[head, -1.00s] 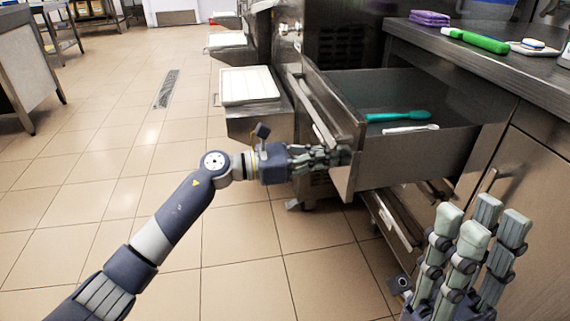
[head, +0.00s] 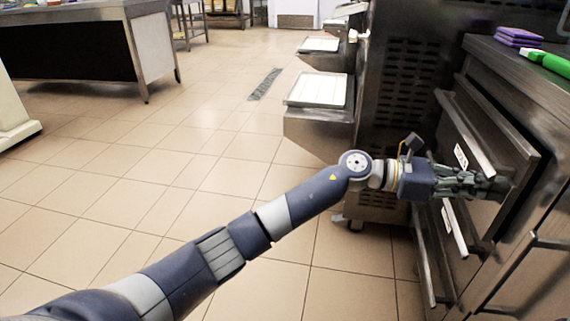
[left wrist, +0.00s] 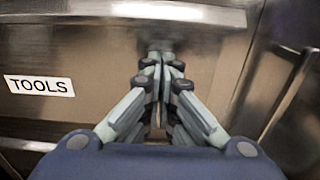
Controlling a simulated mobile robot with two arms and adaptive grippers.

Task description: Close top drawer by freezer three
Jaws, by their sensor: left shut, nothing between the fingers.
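The top drawer's steel front (head: 505,150) is at the right in the head view, beside the freezer. In the left wrist view the shut left gripper (left wrist: 161,58) meets or almost meets the drawer front (left wrist: 85,45), which carries a "TOOLS" label (left wrist: 39,85) to the left of the fingers. My right gripper is out of view.
A lower drawer with a long handle (head: 454,228) is beneath. The freezer with a white tray (head: 317,90) stands left of the drawers.

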